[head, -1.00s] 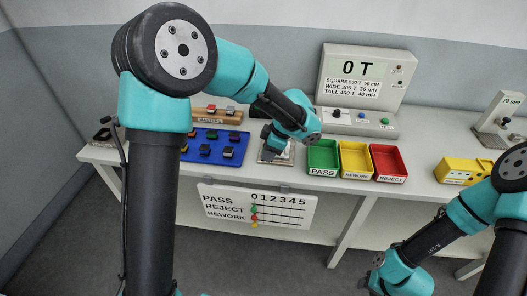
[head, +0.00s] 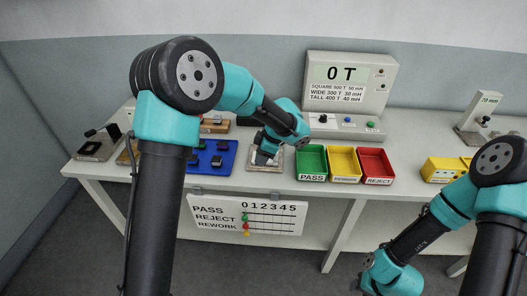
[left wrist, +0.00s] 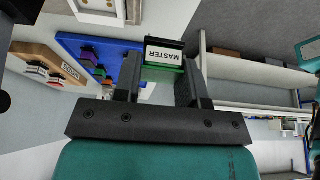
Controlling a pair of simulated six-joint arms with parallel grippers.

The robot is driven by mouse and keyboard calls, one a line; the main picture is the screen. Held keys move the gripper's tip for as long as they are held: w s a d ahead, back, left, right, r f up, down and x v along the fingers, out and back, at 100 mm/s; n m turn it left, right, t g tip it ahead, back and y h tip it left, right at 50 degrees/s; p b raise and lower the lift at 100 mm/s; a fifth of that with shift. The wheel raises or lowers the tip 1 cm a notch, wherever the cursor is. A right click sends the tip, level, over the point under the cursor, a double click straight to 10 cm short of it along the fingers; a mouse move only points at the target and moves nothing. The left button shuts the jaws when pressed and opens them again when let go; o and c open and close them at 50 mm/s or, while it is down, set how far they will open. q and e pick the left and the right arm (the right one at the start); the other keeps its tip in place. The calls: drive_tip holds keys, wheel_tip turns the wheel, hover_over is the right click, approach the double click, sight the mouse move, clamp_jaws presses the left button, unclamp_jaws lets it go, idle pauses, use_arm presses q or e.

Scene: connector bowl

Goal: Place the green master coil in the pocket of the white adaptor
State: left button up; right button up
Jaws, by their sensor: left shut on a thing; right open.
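My left gripper (left wrist: 160,88) is shut on the green master coil (left wrist: 165,69), which has a white MASTER label facing the left wrist camera. In the head view my left gripper (head: 264,157) is low over a pale plate (head: 254,168) on the bench, between the blue tray and the green bin. The coil is too small and covered to make out in the head view. I cannot tell whether this plate is the white adaptor; its pocket is hidden by the gripper. My right arm's wrist shows at the bottom right of the head view, with its fingers out of frame.
A blue tray (head: 224,164) with several dark blocks lies left of my left gripper. Green (head: 312,178), yellow (head: 345,178) and red bins (head: 378,178) stand to its right. A meter (head: 350,85) reading 0 T stands behind. A yellow device (head: 445,168) is at the right.

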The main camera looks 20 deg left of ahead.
use_arm(q)
drive_tip(key=w, duration=0.1)
drive_tip(key=w+f, duration=0.1)
drive_tip(key=w, duration=0.1)
drive_tip(key=w+a+f, duration=0.1)
drive_tip(key=shift+w+f, duration=0.15)
drive_tip(key=shift+w, duration=0.1)
drive_tip(key=shift+w+f, duration=0.25)
drive_tip(key=shift+w, duration=0.1)
drive_tip(key=shift+w+a+f, duration=0.2)
drive_tip(key=shift+w+f, duration=0.75)
drive_tip(key=shift+w, duration=0.25)
drive_tip(key=shift+f, duration=0.15)
drive_tip(key=o, duration=0.9)
drive_tip(key=v, duration=1.2)
